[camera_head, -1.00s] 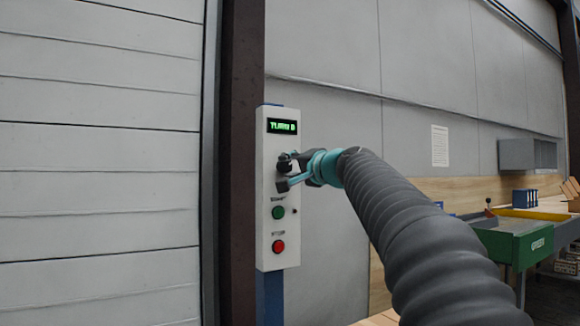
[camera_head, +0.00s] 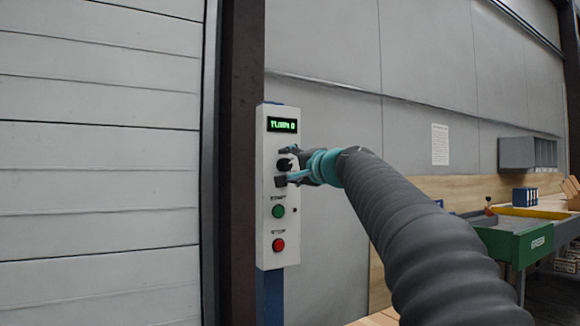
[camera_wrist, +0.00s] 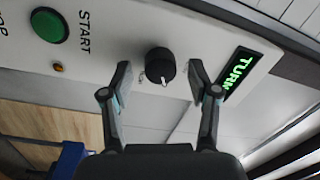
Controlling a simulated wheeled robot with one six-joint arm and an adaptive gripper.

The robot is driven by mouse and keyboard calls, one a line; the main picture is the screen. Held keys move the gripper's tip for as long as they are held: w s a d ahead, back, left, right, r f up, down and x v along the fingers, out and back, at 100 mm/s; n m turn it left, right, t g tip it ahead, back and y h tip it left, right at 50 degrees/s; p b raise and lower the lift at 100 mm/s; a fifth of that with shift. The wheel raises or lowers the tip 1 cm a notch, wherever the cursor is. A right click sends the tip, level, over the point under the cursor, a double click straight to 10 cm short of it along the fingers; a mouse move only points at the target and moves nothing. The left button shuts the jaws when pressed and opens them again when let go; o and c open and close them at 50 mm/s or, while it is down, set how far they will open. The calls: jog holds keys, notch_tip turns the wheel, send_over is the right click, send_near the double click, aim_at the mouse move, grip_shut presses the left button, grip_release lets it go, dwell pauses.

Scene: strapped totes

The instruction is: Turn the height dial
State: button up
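The height dial (camera_wrist: 160,66) is a black round knob with a pale pointer mark on a white control panel (camera_head: 268,235). It also shows in the head view (camera_head: 284,164), partly hidden by my gripper. My gripper (camera_head: 286,165) is at the panel's upper half. In the wrist view my gripper (camera_wrist: 160,80) is open, with one finger on each side of the dial and a gap on both sides. A green-lit display (camera_head: 282,125) above the dial reads "TURN" and a character that looks like 0.
Below the dial are a green START button (camera_head: 278,211) and a red button (camera_head: 278,245). A dark post (camera_head: 244,150) and a slatted door (camera_head: 100,160) stand to the left. A green tray (camera_head: 515,243) and bench are at the right.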

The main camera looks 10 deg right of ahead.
jog(key=shift+s, duration=0.1)
jog(key=v, duration=1.1)
jog(key=shift+s, duration=0.4)
